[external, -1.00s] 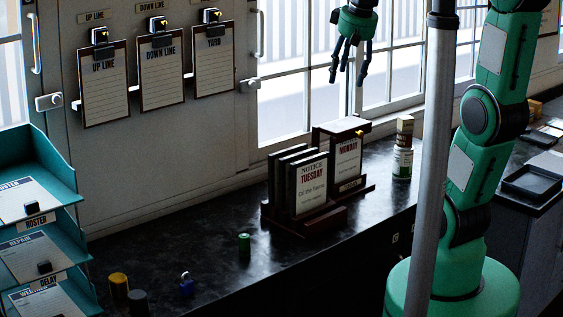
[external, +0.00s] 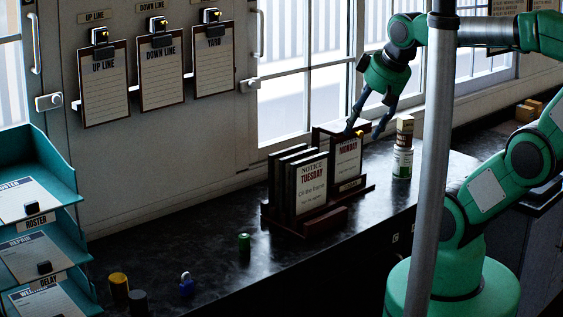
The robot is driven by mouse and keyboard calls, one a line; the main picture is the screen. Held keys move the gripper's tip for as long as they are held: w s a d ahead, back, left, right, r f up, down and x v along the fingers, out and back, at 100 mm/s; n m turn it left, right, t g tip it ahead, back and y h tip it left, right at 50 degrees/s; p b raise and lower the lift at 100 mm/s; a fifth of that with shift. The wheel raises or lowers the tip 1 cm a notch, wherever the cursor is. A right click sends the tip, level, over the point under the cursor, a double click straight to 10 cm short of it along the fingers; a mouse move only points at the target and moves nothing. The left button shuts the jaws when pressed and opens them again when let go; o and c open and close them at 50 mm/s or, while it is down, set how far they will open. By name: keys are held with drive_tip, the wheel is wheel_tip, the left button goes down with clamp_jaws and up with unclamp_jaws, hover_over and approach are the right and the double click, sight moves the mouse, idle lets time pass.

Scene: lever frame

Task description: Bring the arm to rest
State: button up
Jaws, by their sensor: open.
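My gripper (external: 363,132) is green with dark fingers. A grey pole hides part of the arm.
A TUESDAY notice board (external: 311,185) stands in the dark rack beside MONDAY. A small stack of tins (external: 402,160) is to the right. Teal trays (external: 60,165) are at left.

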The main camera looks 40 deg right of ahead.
idle(0.3)
wheel_tip(320, 180, down, 16)
drive_tip(key=b, duration=1.6)
